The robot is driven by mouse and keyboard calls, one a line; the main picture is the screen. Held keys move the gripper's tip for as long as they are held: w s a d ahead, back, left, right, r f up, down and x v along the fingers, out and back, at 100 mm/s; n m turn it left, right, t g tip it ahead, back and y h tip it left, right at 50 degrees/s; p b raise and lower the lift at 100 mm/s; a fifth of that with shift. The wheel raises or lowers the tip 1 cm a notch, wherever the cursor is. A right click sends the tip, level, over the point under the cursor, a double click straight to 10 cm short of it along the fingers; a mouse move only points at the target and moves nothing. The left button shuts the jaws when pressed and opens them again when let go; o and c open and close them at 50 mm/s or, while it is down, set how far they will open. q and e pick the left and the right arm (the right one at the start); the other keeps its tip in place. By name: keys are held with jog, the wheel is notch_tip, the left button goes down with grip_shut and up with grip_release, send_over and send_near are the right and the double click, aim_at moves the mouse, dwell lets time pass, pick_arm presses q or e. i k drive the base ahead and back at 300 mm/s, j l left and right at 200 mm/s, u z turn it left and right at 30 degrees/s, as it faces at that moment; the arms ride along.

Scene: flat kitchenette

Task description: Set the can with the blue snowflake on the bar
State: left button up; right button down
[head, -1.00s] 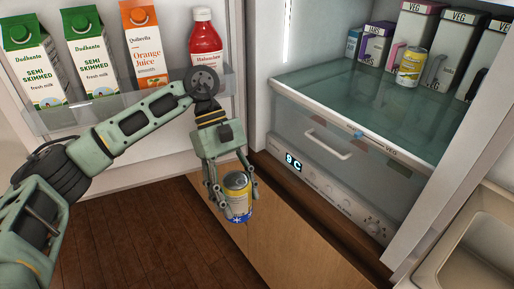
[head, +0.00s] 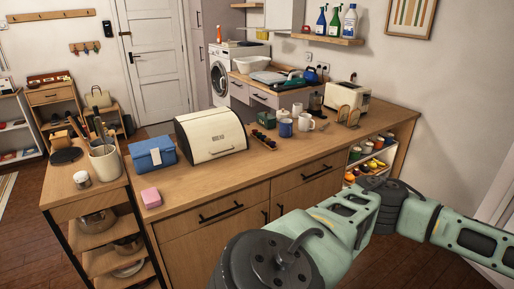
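The can with the blue snowflake is not in view now. A long wooden-topped counter (head: 225,178), which looks like the bar, crosses the middle of the head view. Its near top is bare between the bread bin and the front edge. Green-grey links of one of my arms cover the lower right and run out at the right edge. Neither gripper shows, so I cannot see what they hold.
On the counter stand a cream bread bin (head: 211,136), a blue box (head: 152,154), a pink block (head: 151,197), mugs (head: 305,122) and a toaster (head: 348,97). A narrow side unit with a utensil pot (head: 104,163) adjoins at left. Floor shows at far left.

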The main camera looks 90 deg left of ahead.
aim_at(226, 175)
jog(key=k+j+u, duration=0.1)
jog(key=u, duration=0.35)
jog(key=j+u, duration=0.6)
jog(key=u, duration=0.3)
jog(key=j+u, duration=0.25)
jog(key=u, duration=0.2)
jog(key=i+j+u, duration=0.1)
jog(key=j, duration=0.25)
jog(key=i+j, duration=0.15)
jog(key=j, duration=0.2)
jog(key=i+j+u, duration=0.15)
jog(key=j, duration=0.25)
jog(key=i+j+u, duration=0.1)
jog(key=j, duration=0.25)
